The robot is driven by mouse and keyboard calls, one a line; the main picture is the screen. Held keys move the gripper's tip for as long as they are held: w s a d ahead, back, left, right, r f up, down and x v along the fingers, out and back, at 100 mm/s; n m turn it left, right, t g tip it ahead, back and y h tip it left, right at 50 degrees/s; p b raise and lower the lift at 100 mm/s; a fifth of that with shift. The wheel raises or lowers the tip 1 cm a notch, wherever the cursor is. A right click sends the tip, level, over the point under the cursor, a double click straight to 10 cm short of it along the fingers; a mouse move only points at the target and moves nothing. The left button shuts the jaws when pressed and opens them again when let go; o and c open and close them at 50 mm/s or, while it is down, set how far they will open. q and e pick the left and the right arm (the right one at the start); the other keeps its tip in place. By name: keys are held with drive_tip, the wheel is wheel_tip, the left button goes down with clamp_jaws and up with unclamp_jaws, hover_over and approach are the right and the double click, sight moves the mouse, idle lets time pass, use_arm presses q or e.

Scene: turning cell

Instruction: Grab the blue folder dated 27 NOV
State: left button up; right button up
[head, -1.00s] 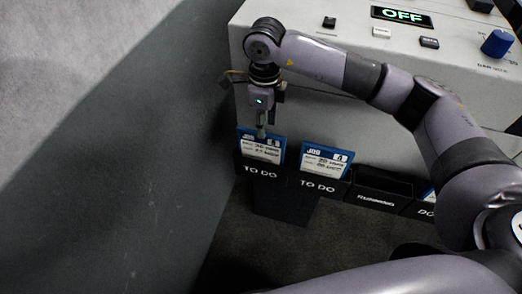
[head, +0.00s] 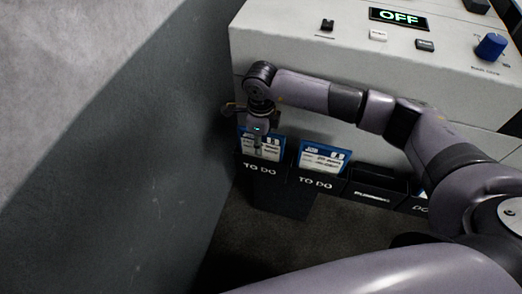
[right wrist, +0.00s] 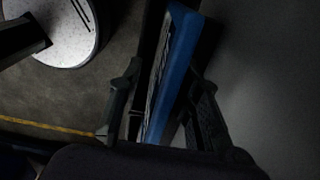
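A blue job folder (head: 272,147) with a white label stands in the leftmost black TO DO holder (head: 258,170). A second blue folder (head: 323,158) stands in the TO DO holder (head: 315,184) to its right. The dates on both labels are too small to read. My right gripper (head: 258,148) points down at the top of the leftmost folder and covers part of its label. In the right wrist view its fingers (right wrist: 165,105) are apart, one on each side of a blue folder (right wrist: 180,50), with gaps visible. My left gripper is not in view.
A pale machine panel (head: 300,60) with an OFF display (head: 398,18), switches and a blue knob (head: 491,46) is behind the holders. Further holders (head: 375,190) continue right. A dark grey wall (head: 130,150) stands close on the left.

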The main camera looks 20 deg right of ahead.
clamp_jaws()
idle(0.7)
